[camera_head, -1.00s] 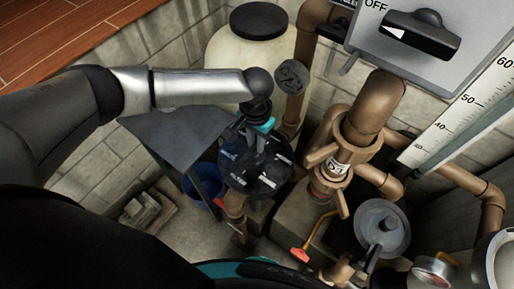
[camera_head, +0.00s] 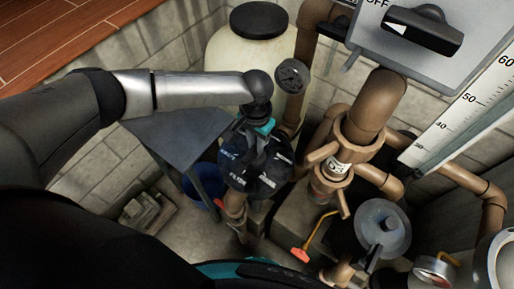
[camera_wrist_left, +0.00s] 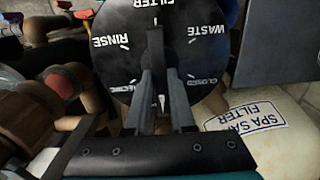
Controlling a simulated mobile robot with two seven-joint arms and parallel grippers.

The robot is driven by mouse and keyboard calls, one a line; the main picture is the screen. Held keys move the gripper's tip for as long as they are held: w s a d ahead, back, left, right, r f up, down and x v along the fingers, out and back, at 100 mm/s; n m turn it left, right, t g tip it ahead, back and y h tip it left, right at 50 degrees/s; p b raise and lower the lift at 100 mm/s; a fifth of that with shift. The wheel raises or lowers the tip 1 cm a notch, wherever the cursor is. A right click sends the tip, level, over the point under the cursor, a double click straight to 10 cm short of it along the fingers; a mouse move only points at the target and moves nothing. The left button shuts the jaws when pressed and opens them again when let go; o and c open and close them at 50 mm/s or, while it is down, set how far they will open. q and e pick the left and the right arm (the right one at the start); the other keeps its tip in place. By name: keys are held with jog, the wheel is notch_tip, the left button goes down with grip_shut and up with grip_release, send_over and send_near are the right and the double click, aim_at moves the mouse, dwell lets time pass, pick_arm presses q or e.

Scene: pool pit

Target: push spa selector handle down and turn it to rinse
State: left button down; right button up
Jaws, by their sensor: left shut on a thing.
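The spa selector valve is a round black dial with white labels (camera_head: 268,182), below the left arm in the head view. In the left wrist view the dial (camera_wrist_left: 112,62) reads FILTER at the top, RINSE at the left, WASTE at the right, CLOSED at the lower right. Its dark handle (camera_wrist_left: 155,42) lies across the dial, its far end near FILTER. My left gripper (camera_wrist_left: 160,75) is shut on the handle, one finger on each side; in the head view the gripper (camera_head: 258,142) is over the dial. My right gripper is out of view.
A cream tank with a black lid (camera_head: 246,62) stands behind the valve. Brown pipes (camera_head: 372,105) and a grey pump lid (camera_head: 382,228) are to the right. A grey panel (camera_head: 180,140) and a blue bucket (camera_head: 200,185) are at the left. An orange-handled valve (camera_head: 300,254) is in front.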

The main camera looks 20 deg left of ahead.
pick_arm(q)
jog(key=m, duration=0.2)
jog(key=shift+m+p, duration=0.4)
jog(key=m, duration=0.3)
jog(key=m+p, duration=0.1)
jog(key=m, duration=0.5)
jog(key=shift+s+f, duration=0.1)
jog(key=c, duration=0.6)
grip_release()
jog(key=shift+c, duration=0.2)
notch_tip(320, 180, up, 7)
jog(key=p, duration=0.7)
jog(key=shift+r+p, duration=0.2)
jog(key=shift+p, duration=0.2)
jog(key=shift+f, duration=0.1)
